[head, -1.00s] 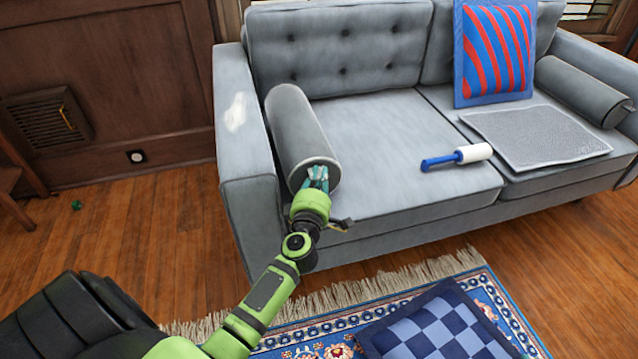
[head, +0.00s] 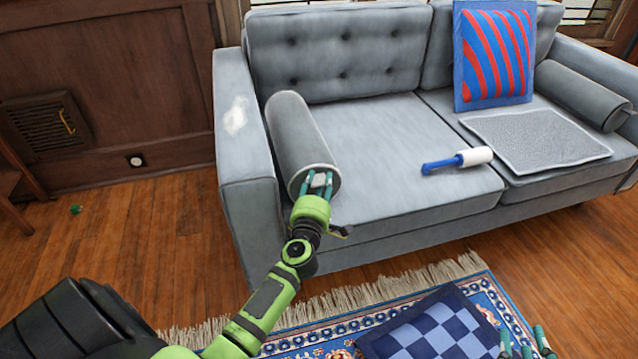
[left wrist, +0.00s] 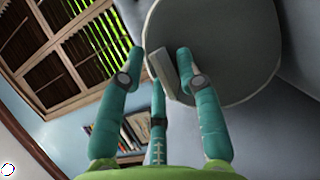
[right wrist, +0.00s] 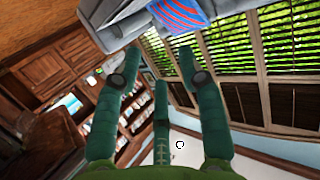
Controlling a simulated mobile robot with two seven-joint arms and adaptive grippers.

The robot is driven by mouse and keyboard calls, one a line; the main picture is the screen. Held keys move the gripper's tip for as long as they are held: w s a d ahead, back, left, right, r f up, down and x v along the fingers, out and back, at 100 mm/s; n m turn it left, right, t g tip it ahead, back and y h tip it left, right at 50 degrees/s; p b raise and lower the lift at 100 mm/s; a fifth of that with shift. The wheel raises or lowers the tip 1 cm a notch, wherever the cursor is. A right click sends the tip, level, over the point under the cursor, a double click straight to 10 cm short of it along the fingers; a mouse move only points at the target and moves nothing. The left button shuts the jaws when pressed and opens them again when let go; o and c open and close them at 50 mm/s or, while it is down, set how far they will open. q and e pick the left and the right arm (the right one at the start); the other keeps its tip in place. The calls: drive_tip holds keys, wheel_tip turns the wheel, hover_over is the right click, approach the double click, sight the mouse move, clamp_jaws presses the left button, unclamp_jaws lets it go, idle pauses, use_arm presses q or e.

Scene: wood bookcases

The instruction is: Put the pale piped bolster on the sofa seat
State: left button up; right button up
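The grey bolster with pale piping (head: 300,140) lies on the sofa seat (head: 385,150) along the sofa's left arm, its round end toward me. My left gripper (head: 319,177) is at that end. Its fingers are spread around a small pale tab (head: 320,180) on the end face. In the left wrist view the round end (left wrist: 220,50) fills the upper right, and the tab (left wrist: 162,72) sits by the right finger with space to the left finger. My right gripper (head: 525,338) is open and empty at the bottom right.
A darker bolster (head: 585,95) lies by the sofa's right arm. A striped cushion (head: 494,55), a grey mat (head: 535,137) and a lint roller (head: 458,160) are on the sofa. A checked cushion (head: 430,330) lies on the rug (head: 340,335).

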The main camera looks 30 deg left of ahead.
use_arm(q)
drive_tip(key=shift+r, duration=0.1)
drive_tip(key=p+v, duration=0.2)
drive_tip(key=v, duration=1)
drive_tip(key=s+d+r+m+h, duration=0.1)
drive_tip(key=d+r+m+h, duration=0.1)
drive_tip(key=d+m+h, duration=0.6)
drive_tip(key=s+d+r+m+h, duration=0.1)
drive_tip(key=d+r+m+h, duration=0.3)
drive_tip(key=d+m, duration=0.5)
drive_tip(key=s+a+f+m+g+y, duration=0.3)
drive_tip(key=s+f+m+g, duration=0.5)
drive_tip(key=s+f, duration=0.1)
drive_tip(key=shift+s+f, duration=0.3)
drive_tip(key=shift+s, duration=0.1)
use_arm(e)
drive_tip(key=s+d+f+g+h, duration=0.2)
drive_tip(key=s+f+g, duration=0.3)
drive_tip(key=f, duration=0.3)
drive_tip(key=shift+s+d+f+m+g, duration=0.3)
drive_tip(key=shift+d+m+g, duration=0.15)
drive_tip(key=shift+d, duration=0.45)
